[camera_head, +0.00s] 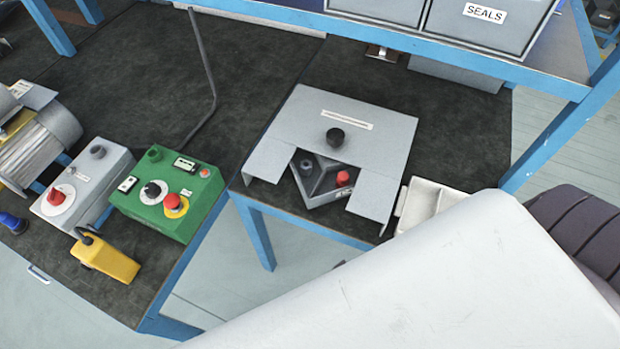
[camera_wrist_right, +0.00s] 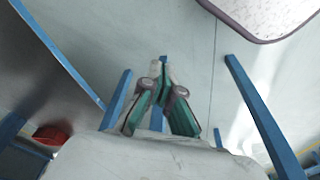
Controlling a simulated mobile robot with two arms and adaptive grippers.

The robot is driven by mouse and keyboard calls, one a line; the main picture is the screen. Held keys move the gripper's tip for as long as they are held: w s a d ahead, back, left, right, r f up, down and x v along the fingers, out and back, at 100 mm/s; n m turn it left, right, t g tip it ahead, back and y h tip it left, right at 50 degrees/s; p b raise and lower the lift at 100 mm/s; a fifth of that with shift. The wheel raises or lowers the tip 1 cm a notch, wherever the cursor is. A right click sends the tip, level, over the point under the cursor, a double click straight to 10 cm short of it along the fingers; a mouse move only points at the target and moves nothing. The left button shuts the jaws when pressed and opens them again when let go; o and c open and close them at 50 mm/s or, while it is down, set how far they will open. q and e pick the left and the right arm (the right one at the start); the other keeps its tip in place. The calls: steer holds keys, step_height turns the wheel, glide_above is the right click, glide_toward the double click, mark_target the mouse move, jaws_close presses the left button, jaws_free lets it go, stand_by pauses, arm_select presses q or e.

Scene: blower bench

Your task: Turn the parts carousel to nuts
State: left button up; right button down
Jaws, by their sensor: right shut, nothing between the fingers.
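The parts carousel (camera_head: 330,195) is in the head view, right of centre on the dark bench. A grey cover with a black knob (camera_head: 335,137) sits over it, and a front cut-out shows part of a divided tray. One compartment holds a small dark part (camera_head: 306,166), another a red part (camera_head: 343,178). The cover's label (camera_head: 346,119) is too small to read, and I cannot tell which section is nuts. My right gripper (camera_wrist_right: 163,78) shows in the right wrist view, shut and empty above the floor, away from the carousel. My left gripper is not in view.
A green control box (camera_head: 168,195) and a grey box with a red knob (camera_head: 82,183) stand left. A yellow pendant (camera_head: 105,260) lies near the front edge. A white tray (camera_head: 425,203) sits right of the carousel. A blue shelf frame (camera_head: 440,50) crosses above. My pale arm covers the lower right.

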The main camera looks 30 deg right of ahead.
steer(key=w+a+r+n+y, duration=0.1)
steer(key=w+a+r, duration=0.25)
steer(key=r, duration=0.35)
steer(key=w+a+r+n+g+y, duration=0.1)
steer(key=w+a+r+n, duration=0.2)
steer(key=r, duration=0.5)
steer(key=w+a+r, duration=0.4)
steer(key=w+r, duration=0.1)
steer(key=r, duration=0.2)
steer(key=n+g+h, duration=0.2)
steer(key=g+h, duration=0.2)
glide_toward(311, 187)
steer(key=p+x, duration=0.1)
steer(key=x, duration=0.6)
steer(key=shift+s+d+r, duration=0.1)
steer(key=shift+s+d, duration=0.05)
steer(key=shift+s, duration=0.05)
steer(key=shift+p, duration=0.3)
